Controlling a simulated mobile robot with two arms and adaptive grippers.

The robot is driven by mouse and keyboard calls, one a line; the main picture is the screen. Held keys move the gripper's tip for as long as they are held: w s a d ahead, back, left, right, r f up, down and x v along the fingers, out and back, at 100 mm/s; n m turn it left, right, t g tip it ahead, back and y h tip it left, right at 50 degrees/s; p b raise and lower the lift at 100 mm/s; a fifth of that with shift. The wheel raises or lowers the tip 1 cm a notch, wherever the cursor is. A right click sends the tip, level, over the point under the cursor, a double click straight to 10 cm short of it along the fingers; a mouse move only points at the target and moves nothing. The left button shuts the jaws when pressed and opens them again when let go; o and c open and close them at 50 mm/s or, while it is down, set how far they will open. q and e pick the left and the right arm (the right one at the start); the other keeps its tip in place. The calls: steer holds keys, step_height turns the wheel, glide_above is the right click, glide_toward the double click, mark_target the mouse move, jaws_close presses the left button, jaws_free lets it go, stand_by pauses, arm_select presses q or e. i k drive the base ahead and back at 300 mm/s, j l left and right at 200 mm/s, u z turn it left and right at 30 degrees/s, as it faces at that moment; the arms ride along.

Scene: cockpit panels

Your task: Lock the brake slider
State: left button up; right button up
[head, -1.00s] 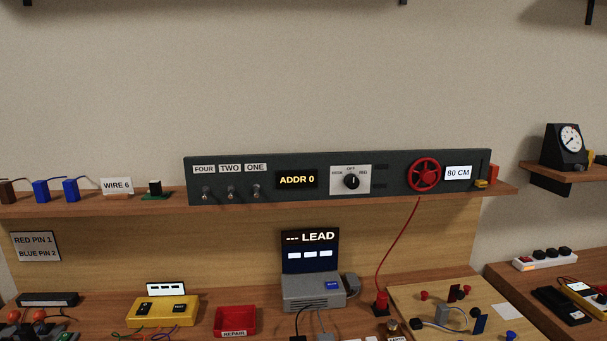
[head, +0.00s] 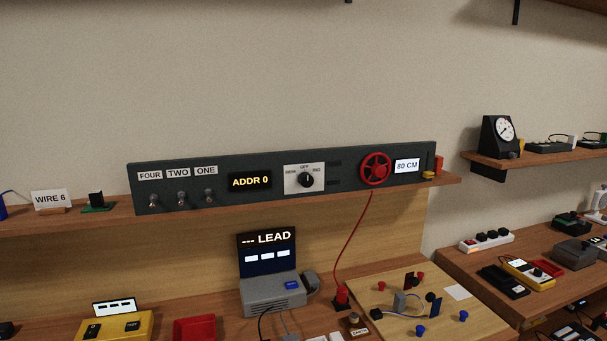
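The dark cockpit panel (head: 332,191) stands on the wooden shelf in the head view. At its right end is a vertical slot with a small yellow slider handle (head: 428,175) low in it, which looks like the brake slider. A red handwheel (head: 376,169) and a display reading "80 CM" (head: 407,165) sit just left of it. A small red thing (head: 438,164) shows at the panel's right edge. The slider is too small to tell whether it is locked. Neither of my grippers is in the picture.
The panel also has toggle switches (head: 182,198), an "ADDR 0" display (head: 250,182) and a rotary knob (head: 306,179). A red cord (head: 352,243) hangs below the wheel. A grey "LEAD" device (head: 272,292) and a pegboard (head: 370,285) stand below. A gauge (head: 502,135) sits on the right shelf.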

mark_target(427, 175)
steer(key=i+l+z, duration=0.35)
steer(key=l, duration=0.3)
steer(key=i+l+z, duration=0.35)
steer(key=l, duration=0.25)
steer(key=i+l+z, duration=0.35)
steer(key=i+l, duration=0.1)
steer(key=l, duration=0.05)
